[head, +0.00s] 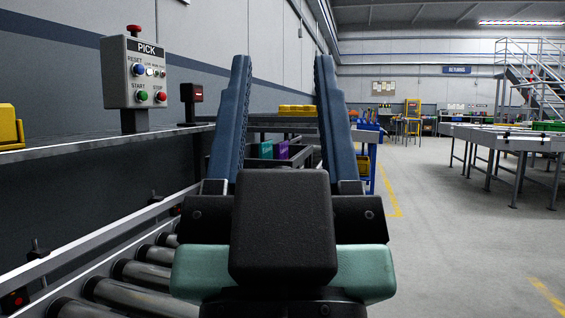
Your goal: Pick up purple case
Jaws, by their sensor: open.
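The purple case (283,150) is small in the head view, seen between my gripper's fingers some way ahead. It stands upright beside a teal case (266,150), in or on a dark holder whose details are too small to make out. My gripper (281,75) fills the middle of the view with its two blue fingers spread wide apart and nothing between them. It is well short of the purple case. The lower part of the case is partly hidden.
A roller conveyor (130,275) runs along the left. A grey control box (135,72) stands on the ledge above it. A yellow item (10,128) sits at the far left. Yellow pieces (297,109) lie beyond the gripper. White tables (505,138) stand right; open floor lies between.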

